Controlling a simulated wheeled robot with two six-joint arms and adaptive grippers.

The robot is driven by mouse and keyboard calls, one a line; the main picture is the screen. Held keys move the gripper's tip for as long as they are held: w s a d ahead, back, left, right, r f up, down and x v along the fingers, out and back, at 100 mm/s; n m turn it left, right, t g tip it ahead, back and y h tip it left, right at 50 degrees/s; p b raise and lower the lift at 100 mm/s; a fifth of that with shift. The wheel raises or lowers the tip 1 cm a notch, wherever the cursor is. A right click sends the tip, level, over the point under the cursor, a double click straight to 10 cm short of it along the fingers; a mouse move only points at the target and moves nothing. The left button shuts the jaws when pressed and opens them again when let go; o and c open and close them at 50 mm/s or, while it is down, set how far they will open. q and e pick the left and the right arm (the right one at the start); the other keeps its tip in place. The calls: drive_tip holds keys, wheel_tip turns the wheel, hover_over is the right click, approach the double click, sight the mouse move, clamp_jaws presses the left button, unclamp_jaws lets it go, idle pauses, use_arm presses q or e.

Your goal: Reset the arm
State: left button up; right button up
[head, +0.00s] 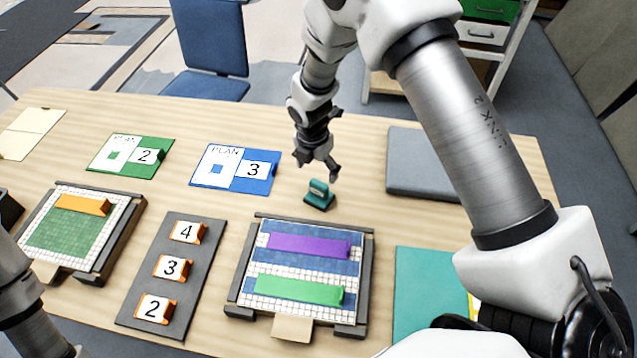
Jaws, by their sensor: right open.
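My right arm reaches in from the right side of the head view. Its gripper (317,170) is open and empty, pointing down above the wooden table. A small teal block with a handle (318,196) sits on the table just below the fingertips, apart from them as far as I can see. My left arm shows only as a link at the lower left edge; its gripper is out of view.
A mosaic panel (301,228) with purple and green bars lies in front. Another panel (122,238) with an orange bar is at left. Between them is a dark tray (145,308) with blocks marked 4, 3 and 2. Plan cards (211,173) (111,154) and a grey pad (415,165) lie behind.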

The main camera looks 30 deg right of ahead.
drive_tip(key=r, duration=0.4)
drive_tip(key=shift+s+a+r, duration=0.15)
drive_tip(key=shift+a, duration=0.1)
drive_tip(key=shift+r, duration=0.1)
